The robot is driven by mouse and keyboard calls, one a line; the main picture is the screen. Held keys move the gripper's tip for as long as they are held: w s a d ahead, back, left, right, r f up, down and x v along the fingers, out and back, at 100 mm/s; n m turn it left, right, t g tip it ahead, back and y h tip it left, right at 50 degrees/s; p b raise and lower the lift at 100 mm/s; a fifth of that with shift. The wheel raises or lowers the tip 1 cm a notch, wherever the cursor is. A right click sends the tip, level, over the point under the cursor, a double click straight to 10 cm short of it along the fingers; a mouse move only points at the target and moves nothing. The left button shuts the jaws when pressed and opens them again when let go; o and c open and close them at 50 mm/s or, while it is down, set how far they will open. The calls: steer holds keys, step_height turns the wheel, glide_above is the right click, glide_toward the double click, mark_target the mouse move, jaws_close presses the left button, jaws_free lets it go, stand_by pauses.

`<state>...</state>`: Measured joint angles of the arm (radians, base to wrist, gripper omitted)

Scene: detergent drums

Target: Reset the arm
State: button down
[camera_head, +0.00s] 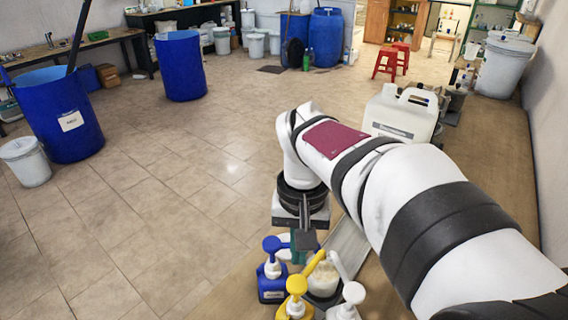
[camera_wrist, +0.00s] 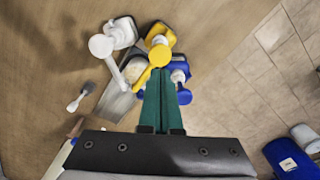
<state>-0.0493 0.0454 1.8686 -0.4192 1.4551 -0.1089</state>
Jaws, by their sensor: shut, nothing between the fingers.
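My gripper shows in the wrist view (camera_wrist: 161,84) with its two green fingers pressed together and nothing between them. In the head view my gripper (camera_head: 302,243) points down above a group of pump bottles; its fingertips are partly hidden. A blue pump bottle (camera_head: 271,285) stands just below and left of it. A bottle with a yellow pump (camera_head: 295,303) and one with a white pump (camera_head: 351,297) stand in front. In the wrist view the yellow pump (camera_wrist: 160,53) lies just beyond the fingertips. I cannot tell whether the fingers touch any bottle.
An open tub of pale powder (camera_head: 323,280) stands among the bottles. A large white jerrycan (camera_head: 402,112) stands behind my arm. Blue drums (camera_head: 60,122) and (camera_head: 181,66), with a white bucket (camera_head: 26,162), stand at the left. The tiled floor (camera_head: 160,190) between is clear.

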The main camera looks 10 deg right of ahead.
steer(key=shift+r, duration=0.45)
steer(key=s+a+f+m+y, duration=0.1)
steer(key=s+f, duration=0.2)
steer(key=s, duration=0.6)
steer(key=s+a+f+m, duration=0.1)
steer(key=s+f, duration=0.1)
steer(key=s, duration=0.8)
steer(key=shift+f+m+y, duration=0.3)
steer(key=shift+f+y, duration=0.1)
